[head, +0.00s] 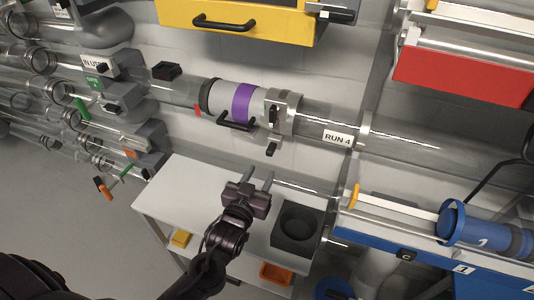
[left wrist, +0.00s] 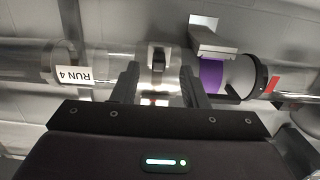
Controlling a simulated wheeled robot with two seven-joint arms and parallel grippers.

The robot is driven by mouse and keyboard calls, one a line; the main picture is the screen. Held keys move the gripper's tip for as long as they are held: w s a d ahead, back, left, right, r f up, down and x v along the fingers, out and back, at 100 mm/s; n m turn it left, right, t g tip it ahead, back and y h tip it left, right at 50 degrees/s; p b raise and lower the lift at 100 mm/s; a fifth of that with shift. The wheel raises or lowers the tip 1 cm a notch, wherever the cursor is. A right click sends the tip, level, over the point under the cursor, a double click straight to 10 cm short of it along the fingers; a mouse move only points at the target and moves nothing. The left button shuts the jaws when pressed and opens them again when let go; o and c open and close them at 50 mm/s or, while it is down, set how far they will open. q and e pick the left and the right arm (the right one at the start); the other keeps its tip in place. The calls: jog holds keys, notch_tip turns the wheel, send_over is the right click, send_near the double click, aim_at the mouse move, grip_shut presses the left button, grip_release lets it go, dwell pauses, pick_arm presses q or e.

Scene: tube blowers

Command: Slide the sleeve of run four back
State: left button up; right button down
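The run four tube runs across the head view behind a "RUN 4" label (head: 337,139), which also shows in the left wrist view (left wrist: 73,74). The sleeve (head: 243,103) has a purple band, a black end ring and a black handle (head: 236,124). Its purple band shows in the left wrist view (left wrist: 211,76). A metal clamp (head: 282,112) with a dark lever stands just right of the sleeve. My left gripper (head: 260,175) is open and empty below the clamp; in the left wrist view its fingers (left wrist: 160,84) appear either side of a metal clasp. My right gripper is not seen.
A white table (head: 185,190) with a dark square holder (head: 298,228) stands below. A yellow drawer (head: 240,22) and a red one (head: 465,75) overhang the tube. A blue canister (head: 480,232) lies at right. Other tubes (head: 60,90) fill the left.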

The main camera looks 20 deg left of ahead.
aim_at(268, 156)
pick_arm(q)
jog(key=shift+t, duration=0.4)
jog(key=w, duration=0.5)
jog(key=w+r, duration=0.1)
jog(key=w, duration=0.2)
jog(key=shift+d, duration=0.2)
grip_shut()
